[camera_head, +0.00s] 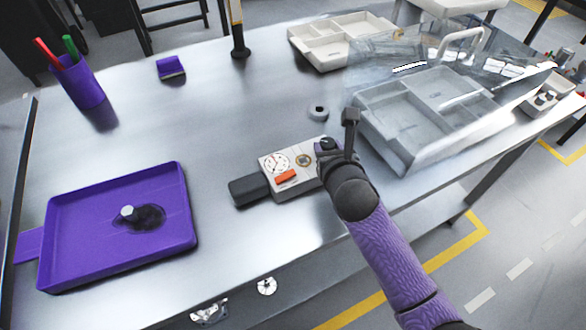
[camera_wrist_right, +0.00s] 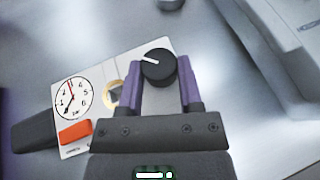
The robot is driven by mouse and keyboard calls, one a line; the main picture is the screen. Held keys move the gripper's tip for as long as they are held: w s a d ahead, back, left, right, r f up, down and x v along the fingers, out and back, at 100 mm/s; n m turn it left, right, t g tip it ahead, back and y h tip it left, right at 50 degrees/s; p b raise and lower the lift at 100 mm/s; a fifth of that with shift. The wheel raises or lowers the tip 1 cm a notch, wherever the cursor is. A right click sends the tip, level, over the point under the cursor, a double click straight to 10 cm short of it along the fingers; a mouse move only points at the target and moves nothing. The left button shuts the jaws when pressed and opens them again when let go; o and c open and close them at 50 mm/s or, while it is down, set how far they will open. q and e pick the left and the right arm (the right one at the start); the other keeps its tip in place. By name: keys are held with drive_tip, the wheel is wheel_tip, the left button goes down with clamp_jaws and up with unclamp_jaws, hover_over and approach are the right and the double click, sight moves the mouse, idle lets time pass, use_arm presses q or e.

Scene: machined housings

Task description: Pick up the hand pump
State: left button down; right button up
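A flat pale unit with a dial, an orange button and a black grip at its left end (camera_head: 281,171) lies on the metal table; I take it for the hand pump, though I cannot be sure. It also shows in the right wrist view (camera_wrist_right: 92,78). A black knob with a white mark (camera_wrist_right: 158,68) sits at its right end. My right gripper (camera_head: 331,152) is over that end. In the right wrist view its purple fingers (camera_wrist_right: 160,80) stand apart on either side of the knob; firm contact is not visible. My left gripper is out of view.
A purple tray (camera_head: 75,210) holding a dark item with a silver top stands at left. A purple pen cup (camera_head: 83,88), purple block (camera_head: 170,67) and grey ring (camera_head: 318,111) are farther back. Grey compartment tray (camera_head: 385,135) under a clear cover stands at right.

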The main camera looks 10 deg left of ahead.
clamp_jaws()
